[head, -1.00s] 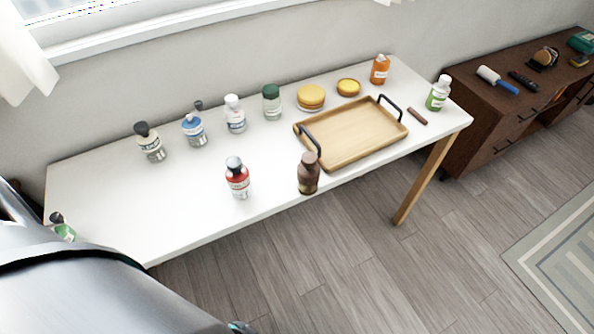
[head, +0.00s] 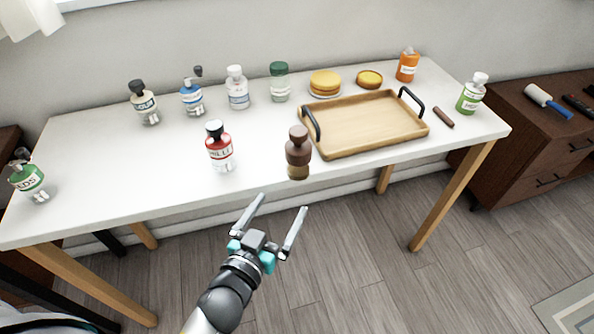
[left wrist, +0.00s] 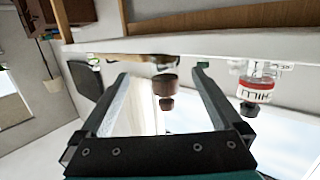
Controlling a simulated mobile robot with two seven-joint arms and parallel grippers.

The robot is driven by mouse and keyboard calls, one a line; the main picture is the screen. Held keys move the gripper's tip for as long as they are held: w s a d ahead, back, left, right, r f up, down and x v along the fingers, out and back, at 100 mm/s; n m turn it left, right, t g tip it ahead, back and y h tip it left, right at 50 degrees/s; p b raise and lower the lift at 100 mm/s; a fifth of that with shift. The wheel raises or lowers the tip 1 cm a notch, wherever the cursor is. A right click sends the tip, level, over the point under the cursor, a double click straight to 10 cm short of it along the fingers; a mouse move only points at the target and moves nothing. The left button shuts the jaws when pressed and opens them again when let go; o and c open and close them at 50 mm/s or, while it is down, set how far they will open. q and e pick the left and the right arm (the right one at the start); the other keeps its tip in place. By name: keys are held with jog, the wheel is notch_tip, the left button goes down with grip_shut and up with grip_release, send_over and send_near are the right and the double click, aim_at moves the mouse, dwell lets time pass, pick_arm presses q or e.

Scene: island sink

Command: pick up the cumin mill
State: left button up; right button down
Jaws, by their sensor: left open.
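A brown mill (head: 298,150) with a rounded dark head stands upright near the front edge of the white table. No label on it is readable, so I cannot tell for sure that it is the cumin mill. My left gripper (head: 283,203) is open and empty in front of the table edge, its fingers pointing toward the brown mill but apart from it. In the left wrist view the picture is upside down, and the brown mill (left wrist: 166,87) appears between the two open fingers (left wrist: 160,72). My right gripper is not in view.
A red-labelled chilli mill (head: 220,150) stands left of the brown mill. A wooden tray (head: 365,125) with black handles lies close on its right. Several jars and mills line the back, including a blue one (head: 192,98). A green-labelled jar (head: 29,178) stands far left.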

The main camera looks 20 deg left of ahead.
pick_arm(q)
jog(key=t, duration=0.2)
send_near(295, 162)
jog(key=w, duration=1)
jog(key=shift+w+d+r+b, duration=0.15)
jog(key=shift+d+r+b, duration=0.1)
jog(key=shift+d+b, duration=0.05)
jog(key=shift+w+f, duration=0.15)
jog(key=shift+w, duration=2.75)
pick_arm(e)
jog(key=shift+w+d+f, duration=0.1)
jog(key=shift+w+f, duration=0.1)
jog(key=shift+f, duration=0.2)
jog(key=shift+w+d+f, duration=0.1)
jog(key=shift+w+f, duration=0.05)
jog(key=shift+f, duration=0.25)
pick_arm(q)
jog(key=shift+c, duration=0.4)
grip_shut()
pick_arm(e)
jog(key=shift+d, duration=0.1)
